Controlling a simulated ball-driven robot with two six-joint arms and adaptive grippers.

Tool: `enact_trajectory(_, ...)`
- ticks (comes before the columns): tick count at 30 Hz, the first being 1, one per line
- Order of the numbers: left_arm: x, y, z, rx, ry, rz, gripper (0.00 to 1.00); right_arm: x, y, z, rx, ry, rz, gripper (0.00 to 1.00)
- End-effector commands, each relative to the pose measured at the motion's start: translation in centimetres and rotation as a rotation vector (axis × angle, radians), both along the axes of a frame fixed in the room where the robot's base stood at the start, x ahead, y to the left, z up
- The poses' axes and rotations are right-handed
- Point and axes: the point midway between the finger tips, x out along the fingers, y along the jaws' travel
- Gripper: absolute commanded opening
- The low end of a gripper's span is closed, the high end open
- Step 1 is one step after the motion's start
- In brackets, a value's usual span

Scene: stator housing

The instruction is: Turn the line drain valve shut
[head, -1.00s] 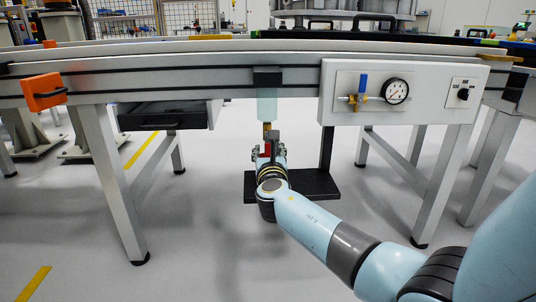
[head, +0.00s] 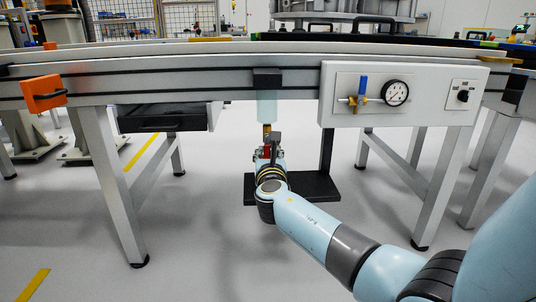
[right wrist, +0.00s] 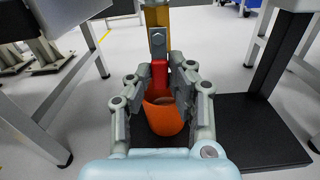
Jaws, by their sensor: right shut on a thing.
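The drain valve hangs under the clear bowl (head: 267,104) below the conveyor rail. Its brass body (head: 267,130) also shows at the top of the right wrist view (right wrist: 156,18). A red handle (right wrist: 159,74) points down from a grey metal piece on the valve. My right gripper (right wrist: 163,92) is shut on the red handle, with one finger on each side. In the head view, the right gripper (head: 268,153) is just below the brass body and hides most of the handle. My left gripper is not in view.
An orange bucket (right wrist: 162,117) stands below and behind the fingers, on a black base plate (head: 321,188). A white panel (head: 430,110) with a gauge and a blue-handled valve (head: 362,88) is to the right. A dark drawer (head: 165,118) hangs to the left.

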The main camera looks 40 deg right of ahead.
Motion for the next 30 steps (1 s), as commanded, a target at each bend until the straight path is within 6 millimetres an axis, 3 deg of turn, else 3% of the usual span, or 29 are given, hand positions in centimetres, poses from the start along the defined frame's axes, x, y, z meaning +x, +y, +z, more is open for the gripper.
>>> enact_trajectory(10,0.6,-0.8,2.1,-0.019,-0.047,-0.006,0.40,0.4,0.8,-0.3,0.212,-0.127,0.000,0.00)
enact_trajectory(18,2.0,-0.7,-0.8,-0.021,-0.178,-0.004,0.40,0.9,1.6,0.1,0.430,-0.260,-0.001,0.00)
enact_trajectory(30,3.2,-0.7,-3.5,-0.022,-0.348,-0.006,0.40,1.4,2.5,1.1,0.756,-0.460,-0.001,0.00)
